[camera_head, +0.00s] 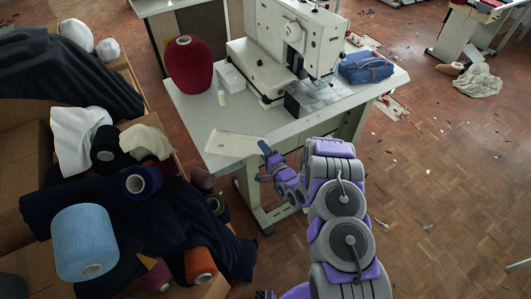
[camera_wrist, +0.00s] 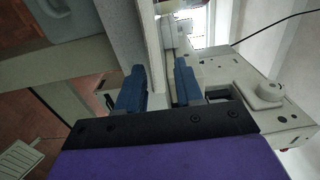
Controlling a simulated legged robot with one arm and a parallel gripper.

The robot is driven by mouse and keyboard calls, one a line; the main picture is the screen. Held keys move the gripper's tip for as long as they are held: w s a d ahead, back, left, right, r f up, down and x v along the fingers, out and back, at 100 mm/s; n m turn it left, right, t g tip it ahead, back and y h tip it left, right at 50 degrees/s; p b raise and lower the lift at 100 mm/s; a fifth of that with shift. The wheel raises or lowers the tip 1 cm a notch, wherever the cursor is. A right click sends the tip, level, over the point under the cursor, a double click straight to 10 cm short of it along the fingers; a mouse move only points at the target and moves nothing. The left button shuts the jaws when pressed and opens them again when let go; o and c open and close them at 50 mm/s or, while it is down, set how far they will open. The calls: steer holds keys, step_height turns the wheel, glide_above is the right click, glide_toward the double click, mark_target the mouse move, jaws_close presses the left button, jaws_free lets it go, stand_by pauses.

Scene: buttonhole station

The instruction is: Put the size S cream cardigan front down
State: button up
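The cream cardigan front (camera_head: 238,147) lies flat on the near left part of the grey table top (camera_head: 213,118), close to its front edge. A small dark mark shows near its left end, too small to read. My gripper (camera_head: 266,163) is at the table's front edge, by the right end of the cream piece. In the wrist view my gripper (camera_wrist: 160,90) has its two blue fingers apart with a gap between them. I see no fabric clearly pinched there. Whether a finger touches the piece cannot be told.
A white buttonhole machine (camera_head: 290,40) stands at the back of the table. A dark red yarn cone (camera_head: 189,65), a small white box (camera_head: 231,76) and a blue folded bundle (camera_head: 366,67) are also on it. Cardboard boxes of yarn and dark cloth (camera_head: 75,210) crowd the left.

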steer(key=p+v, duration=0.3)
steer(key=v, duration=0.8)
steer(key=shift+s, duration=0.35)
